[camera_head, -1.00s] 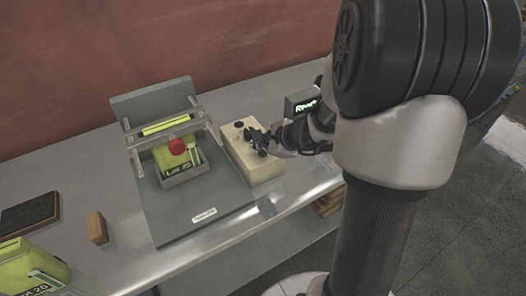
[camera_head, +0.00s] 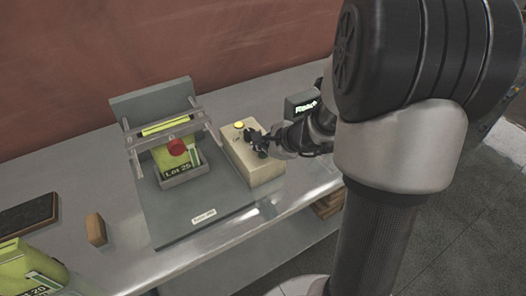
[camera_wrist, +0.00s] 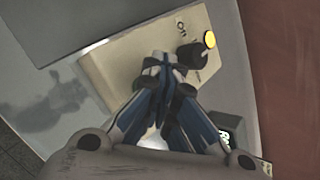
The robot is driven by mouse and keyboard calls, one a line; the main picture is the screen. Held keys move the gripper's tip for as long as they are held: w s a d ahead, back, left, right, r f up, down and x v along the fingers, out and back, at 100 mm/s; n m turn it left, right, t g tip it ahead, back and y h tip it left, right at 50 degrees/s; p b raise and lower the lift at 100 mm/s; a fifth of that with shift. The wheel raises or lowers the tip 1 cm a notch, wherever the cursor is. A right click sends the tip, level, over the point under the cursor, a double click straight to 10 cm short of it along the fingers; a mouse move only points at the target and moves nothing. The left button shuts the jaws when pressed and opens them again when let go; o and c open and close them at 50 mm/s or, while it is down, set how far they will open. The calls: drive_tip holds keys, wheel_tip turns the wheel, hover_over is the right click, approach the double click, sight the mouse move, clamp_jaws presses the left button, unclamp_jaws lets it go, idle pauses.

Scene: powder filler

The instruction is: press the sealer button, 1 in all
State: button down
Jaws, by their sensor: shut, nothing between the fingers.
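The sealer (camera_head: 205,228) is a grey base with a clear clamp frame, left of my gripper. A red round button (camera_head: 177,147) sits at the front of its clamp bar. A lime pouch marked Lot 25 (camera_head: 176,169) stands in the holder under it. My gripper (camera_head: 254,136) is shut and empty, low over the beige control box (camera_head: 247,166), apart from the red button. In the wrist view its fingertips (camera_wrist: 160,64) are beside a black knob (camera_wrist: 192,55) with an ON mark; contact cannot be told. A yellow lamp (camera_wrist: 210,39) glows on the box.
A lit black display (camera_head: 302,106) stands behind my arm. On the bench's left are a wooden block (camera_head: 96,229), a dark pad (camera_head: 28,214) and another lime pouch (camera_head: 30,270). Bare bench lies between the block and the sealer.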

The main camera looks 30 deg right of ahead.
sight(261, 155)
drive_tip(key=shift+r+p, duration=0.55)
drive_tip(key=shift+r, duration=0.3)
wheel_tip(261, 155, up, 5)
drive_tip(key=p, duration=0.4)
idle(0.5)
drive_tip(key=s+a+r+n+g+y, duration=0.1)
drive_tip(key=s+a+r+n+g, duration=0.1)
drive_tip(key=s+a+r+n, duration=0.45)
drive_tip(key=s+a+r+n+g+y, duration=0.1)
drive_tip(key=s+a+r+n, duration=0.2)
drive_tip(key=s+a+n, duration=0.5)
drive_tip(key=s+d+r+n+g+h, duration=0.1)
drive_tip(key=s+n+h, duration=0.3)
drive_tip(key=s+n, duration=0.5)
drive_tip(key=shift+s+n, duration=0.35)
drive_tip(key=shift+s, duration=0.55)
